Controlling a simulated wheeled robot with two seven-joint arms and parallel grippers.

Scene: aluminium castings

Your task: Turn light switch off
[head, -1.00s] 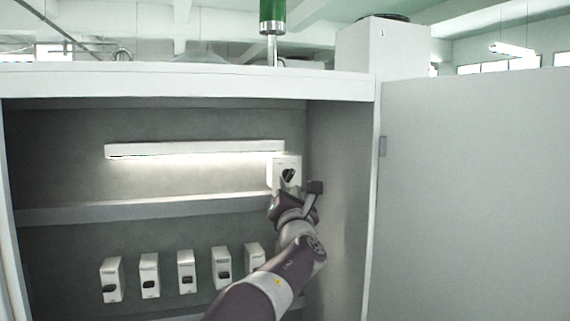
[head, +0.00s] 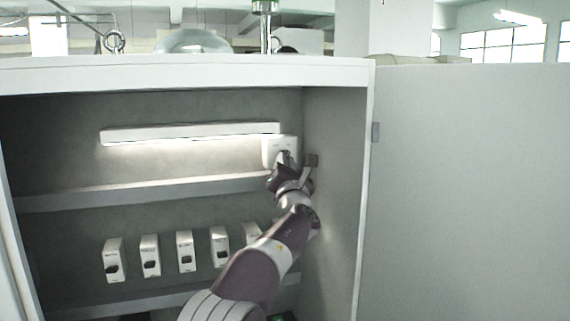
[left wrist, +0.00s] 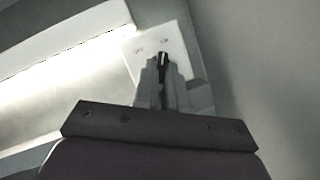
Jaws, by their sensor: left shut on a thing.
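The light switch (head: 269,147) is a white box on the cabinet's back wall, at the right end of the lamp. The lamp (head: 190,133) is a long white bar and glows along its underside. My left gripper (head: 286,160) is at the front of the switch box and hides part of it. In the left wrist view the left gripper (left wrist: 162,75) is shut on the dark switch knob (left wrist: 163,59), in front of the white switch plate (left wrist: 140,50). The lamp's glow (left wrist: 70,72) also shows there. My right gripper is not in view.
A row of several white boxes with dark switches (head: 185,250) is on the lower wall. A grey shelf (head: 140,192) runs below the lamp. The cabinet's right side wall (head: 335,200) is close to my left arm. An open door panel (head: 470,190) stands at the right.

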